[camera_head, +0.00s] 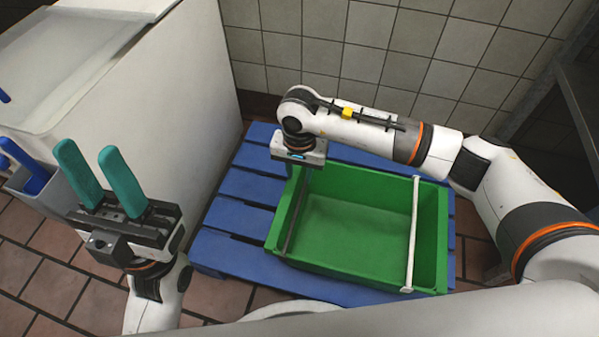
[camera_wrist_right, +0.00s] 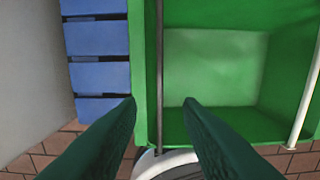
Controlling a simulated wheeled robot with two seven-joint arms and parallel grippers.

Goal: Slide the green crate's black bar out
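The green crate (camera_head: 350,262) stands on a blue pallet and is open at the top; it also fills much of the right wrist view (camera_wrist_right: 215,12). Its black bar (camera_head: 295,215) runs along the crate's left side. In the right wrist view the black bar (camera_wrist_right: 159,65) runs down the picture between my fingers.
A white bar (camera_head: 412,235) spans the crate's right side. The blue pallet (camera_head: 238,220) lies on a red tiled floor. A white cabinet (camera_head: 190,110) stands left of it, with a grey holder (camera_head: 50,195) of blue-handled tools. A tiled wall is behind.

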